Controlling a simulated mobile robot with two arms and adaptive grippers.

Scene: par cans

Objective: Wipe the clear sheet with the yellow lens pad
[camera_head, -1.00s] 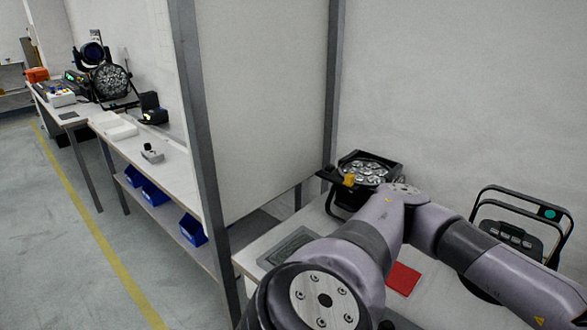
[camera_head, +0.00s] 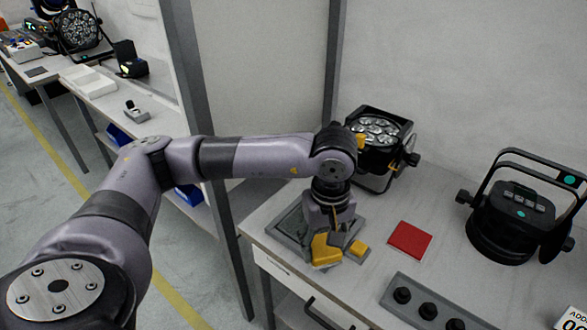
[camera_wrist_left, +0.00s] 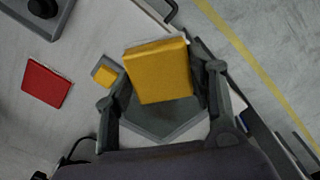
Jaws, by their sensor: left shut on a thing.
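My left gripper (camera_head: 332,238) points down over the bench and is shut on the yellow lens pad (camera_head: 325,251). In the left wrist view the pad (camera_wrist_left: 158,70) sits between the fingers, with a pale edge along its far side. The clear sheet (camera_head: 287,223) looks like a grey-green panel lying on the bench at the left, partly hidden by the gripper. In the wrist view a grey surface (camera_wrist_left: 165,122), likely that sheet, shows under the pad; I cannot tell whether they touch. My right gripper is not in view.
A small yellow block (camera_head: 359,247) on a grey base lies just right of the gripper. A red pad (camera_head: 410,240) lies farther right. A par can (camera_head: 376,132) stands behind, another (camera_head: 510,215) at right. A grey strip with black knobs (camera_head: 428,308) lies in front. A grey post (camera_head: 207,150) stands left.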

